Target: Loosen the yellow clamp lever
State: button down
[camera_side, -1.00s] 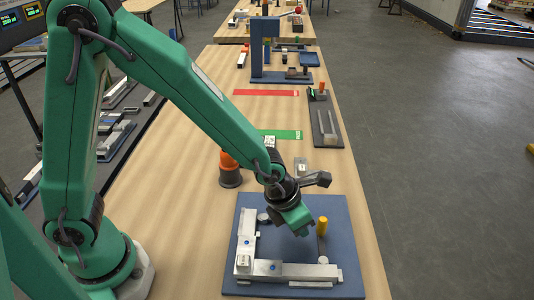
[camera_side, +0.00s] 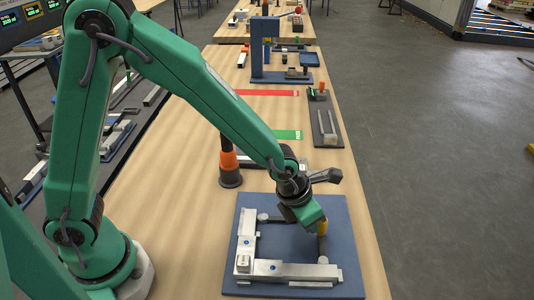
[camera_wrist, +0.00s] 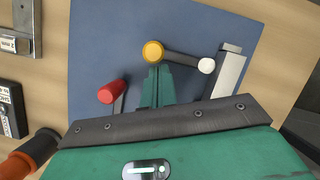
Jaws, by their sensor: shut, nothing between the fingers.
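The yellow clamp lever shows in the wrist view as a round yellow knob (camera_wrist: 153,52) on a dark bar that runs right to a pale round end. In the side view the yellow handle (camera_side: 322,228) stands at the right of the blue plate (camera_side: 343,240), its upper part hidden by my gripper. My gripper (camera_wrist: 156,73) is shut and empty. Its green fingers end right beside the yellow knob; I cannot tell whether they touch it. A red knob (camera_wrist: 112,92) lies left of the fingers in the wrist view.
A silver L-shaped frame (camera_side: 295,270) sits on the blue plate. An orange and black cone-like object (camera_side: 229,161) stands on the table behind the plate. A grey fixture (camera_side: 326,122) lies farther back. Bare wood shows right of the plate.

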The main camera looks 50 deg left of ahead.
jog(key=shift+w+d, duration=0.15)
jog(key=shift+w, duration=0.25)
jog(key=shift+w+d, duration=0.25)
jog(key=shift+w, duration=0.2)
jog(key=shift+w+d, duration=0.75)
jog(key=shift+w, duration=0.1)
jog(key=shift+w+d, duration=0.25)
jog(key=shift+d, duration=0.2)
jog(key=shift+w+d, duration=0.2)
jog(key=shift+d, duration=0.25)
jog(key=shift+w+d, duration=0.15)
jog(key=shift+d, duration=0.65)
